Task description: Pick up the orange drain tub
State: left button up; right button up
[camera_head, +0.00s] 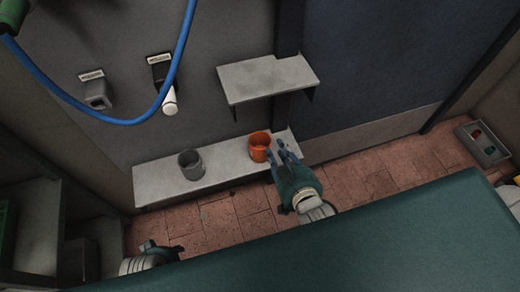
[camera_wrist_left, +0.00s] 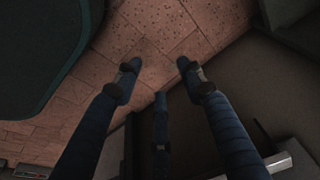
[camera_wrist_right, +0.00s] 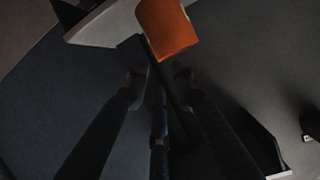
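The orange drain tub (camera_head: 259,146) stands upright near the right end of the low grey shelf, its open top facing up. My right gripper (camera_head: 281,153) is just to the right of the tub in the head view, its fingers spread and empty. In the right wrist view the tub (camera_wrist_right: 168,30) shows at the top, beyond the open fingertips (camera_wrist_right: 160,76). I cannot tell if a finger touches it. My left gripper (camera_wrist_left: 158,67) is open and empty above the tiled floor in the left wrist view. In the head view its fingers are mostly hidden.
A grey cup (camera_head: 191,165) stands on the same low shelf (camera_head: 225,161), left of the tub. A higher grey shelf (camera_head: 268,80) juts out above. A blue hose (camera_head: 123,121) hangs at upper left. A green surface (camera_head: 370,240) fills the front. A grey tray (camera_head: 483,144) lies far right.

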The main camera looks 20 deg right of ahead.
jog(key=b+x, duration=0.1)
jog(key=x, duration=0.4)
jog(key=shift+w+f, duration=0.1)
jog(key=shift+f, duration=0.05)
jog(key=shift+w, duration=0.2)
pick_arm(q)
jog(key=shift+w+r, duration=0.15)
jog(key=shift+r, duration=0.9)
jog(key=shift+w+r, duration=0.1)
jog(key=shift+r, duration=0.95)
pick_arm(e)
grip_shut()
